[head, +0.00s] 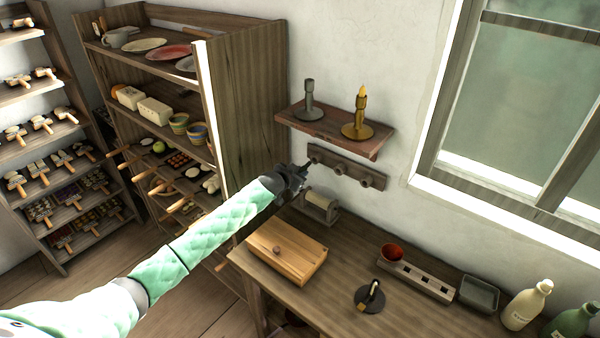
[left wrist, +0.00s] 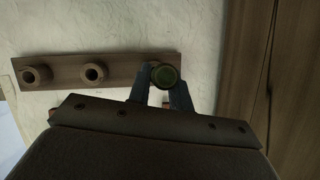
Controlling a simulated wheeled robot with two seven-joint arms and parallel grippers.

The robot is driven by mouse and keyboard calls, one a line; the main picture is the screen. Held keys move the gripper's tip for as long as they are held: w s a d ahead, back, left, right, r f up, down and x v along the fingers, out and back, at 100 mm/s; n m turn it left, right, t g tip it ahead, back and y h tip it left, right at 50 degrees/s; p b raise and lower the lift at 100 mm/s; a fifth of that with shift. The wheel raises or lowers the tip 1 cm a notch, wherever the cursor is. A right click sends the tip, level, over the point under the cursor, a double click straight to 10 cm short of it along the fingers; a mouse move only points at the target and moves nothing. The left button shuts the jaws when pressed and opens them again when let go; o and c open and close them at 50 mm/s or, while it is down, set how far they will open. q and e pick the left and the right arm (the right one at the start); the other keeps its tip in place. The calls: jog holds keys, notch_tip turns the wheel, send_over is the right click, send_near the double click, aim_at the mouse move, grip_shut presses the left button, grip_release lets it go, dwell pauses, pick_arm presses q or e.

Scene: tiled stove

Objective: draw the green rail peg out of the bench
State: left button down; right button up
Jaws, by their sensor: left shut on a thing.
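My left gripper (head: 303,170) is at the left end of a wooden peg rail (head: 348,167) on the wall above the bench (head: 320,293). In the left wrist view, its two fingers (left wrist: 160,92) are shut on a round peg with a dark green end (left wrist: 165,76). The peg overlaps one end of the rail (left wrist: 60,71); how deep it sits cannot be told. Two brown pegs (left wrist: 95,73) stand on the rail beside it. In the head view the gripper hides the green peg. My right gripper is not in view.
A wall shelf (head: 335,130) with two candlesticks is just above the rail. A roll holder (head: 320,206) and a wooden box (head: 286,250) stand on the bench below. A tall shelving unit (head: 245,100) is close on the left. The window (head: 530,110) is at right.

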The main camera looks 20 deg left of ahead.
pick_arm(q)
jog(key=shift+s, duration=0.1)
jog(key=shift+s+a+p, duration=0.35)
jog(key=shift+s+p, duration=0.15)
jog(key=shift+s, duration=0.35)
jog(key=shift+s+a, duration=0.3)
jog(key=shift+s, duration=0.65)
